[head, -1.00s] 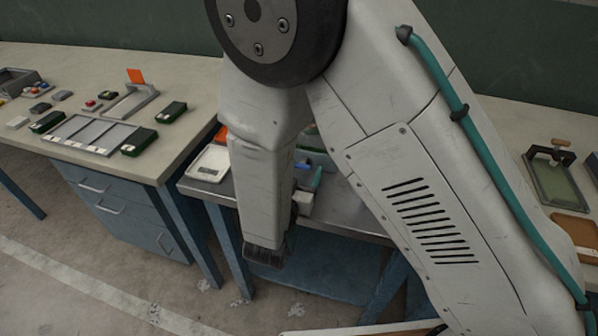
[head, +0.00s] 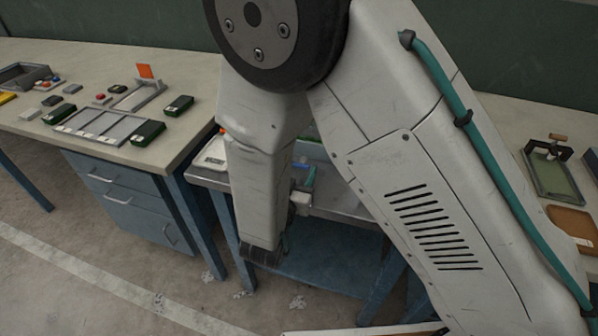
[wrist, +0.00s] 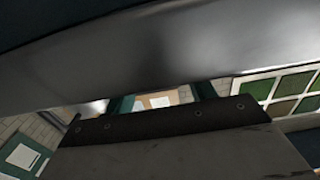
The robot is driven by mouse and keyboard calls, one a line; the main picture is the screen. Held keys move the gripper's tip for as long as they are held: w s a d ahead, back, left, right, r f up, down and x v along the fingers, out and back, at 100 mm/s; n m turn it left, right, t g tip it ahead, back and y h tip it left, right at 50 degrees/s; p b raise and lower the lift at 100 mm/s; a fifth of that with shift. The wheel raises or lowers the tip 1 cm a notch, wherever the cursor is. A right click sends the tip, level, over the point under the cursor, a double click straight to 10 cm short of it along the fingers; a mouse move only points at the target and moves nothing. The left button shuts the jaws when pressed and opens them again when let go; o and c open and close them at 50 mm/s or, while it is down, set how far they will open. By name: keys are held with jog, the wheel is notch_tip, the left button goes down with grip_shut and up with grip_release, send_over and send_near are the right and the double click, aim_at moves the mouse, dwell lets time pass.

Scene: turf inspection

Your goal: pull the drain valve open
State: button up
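I cannot make out the drain valve in either view. My arm fills the middle of the head view and hides much of the steel-topped table (head: 345,203) behind it. The dark lower end of my arm, with my gripper (head: 262,256), hangs in front of that table's edge; its fingers cannot be told apart. In the wrist view a dark bracket and a broad grey plate fill the lower part, and a grey metal surface crosses close above. I see nothing held.
A white tray (head: 212,152) sits on the steel table's left end. A green-bottomed frame (head: 556,180) stands at the right.

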jog(key=o, duration=0.3)
jog(key=shift+s, duration=0.1)
jog(key=v, duration=0.7)
jog(key=shift+s+a, duration=0.15)
jog(key=shift+s, duration=0.2)
